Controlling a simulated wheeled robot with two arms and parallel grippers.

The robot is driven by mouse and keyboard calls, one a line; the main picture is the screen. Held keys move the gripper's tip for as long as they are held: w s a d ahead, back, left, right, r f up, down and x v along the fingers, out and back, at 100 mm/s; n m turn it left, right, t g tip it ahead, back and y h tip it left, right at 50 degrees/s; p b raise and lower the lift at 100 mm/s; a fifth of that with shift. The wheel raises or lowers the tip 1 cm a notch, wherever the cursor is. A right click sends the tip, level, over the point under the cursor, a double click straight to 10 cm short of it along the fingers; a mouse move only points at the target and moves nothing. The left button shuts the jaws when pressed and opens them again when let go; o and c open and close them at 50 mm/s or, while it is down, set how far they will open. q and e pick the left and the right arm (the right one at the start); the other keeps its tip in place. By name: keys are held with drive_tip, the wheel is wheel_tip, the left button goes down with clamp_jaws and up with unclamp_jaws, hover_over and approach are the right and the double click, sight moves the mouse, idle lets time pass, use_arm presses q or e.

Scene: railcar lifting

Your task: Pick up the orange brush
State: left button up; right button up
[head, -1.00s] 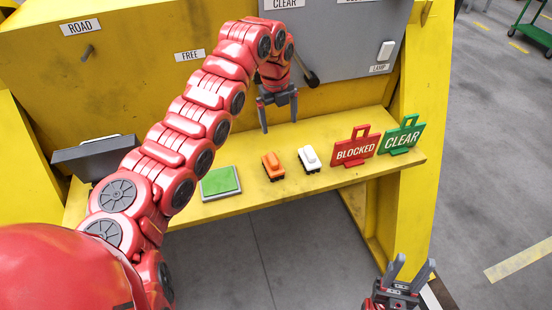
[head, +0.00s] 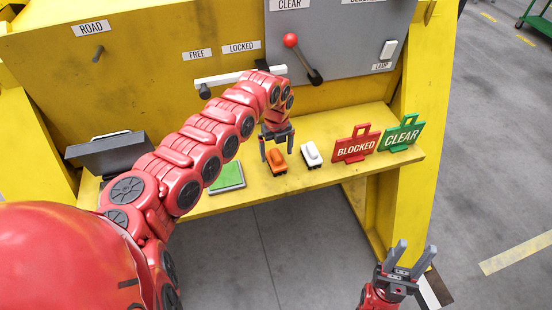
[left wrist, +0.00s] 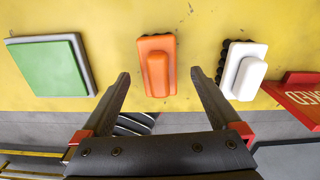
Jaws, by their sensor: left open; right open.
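The orange brush (head: 277,161) lies on the yellow shelf, with its raised orange grip on top and dark bristles showing at its edge. It also shows in the left wrist view (left wrist: 157,66), ahead of the fingertips and between their lines. My left gripper (head: 277,153) is open and empty, pointing down right at the brush in the head view; its fingers also show in the left wrist view (left wrist: 159,80). I cannot tell whether a finger touches the brush. My right gripper (head: 412,252) is open and empty, off the shelf at the lower right.
A white brush (head: 312,154) lies just right of the orange one. A green pad (head: 228,178) is to its left. A red BLOCKED sign (head: 356,146) and a green CLEAR sign (head: 401,135) stand further right. A red-knobbed lever (head: 302,60) and a white bar (head: 238,77) are behind.

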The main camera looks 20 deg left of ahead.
sight(276, 154)
use_arm(q)
wheel_tip(276, 154, down, 4)
drive_tip(key=shift+s+r+p, duration=0.1)
drive_tip(key=shift+p, duration=0.35)
clamp_jaws()
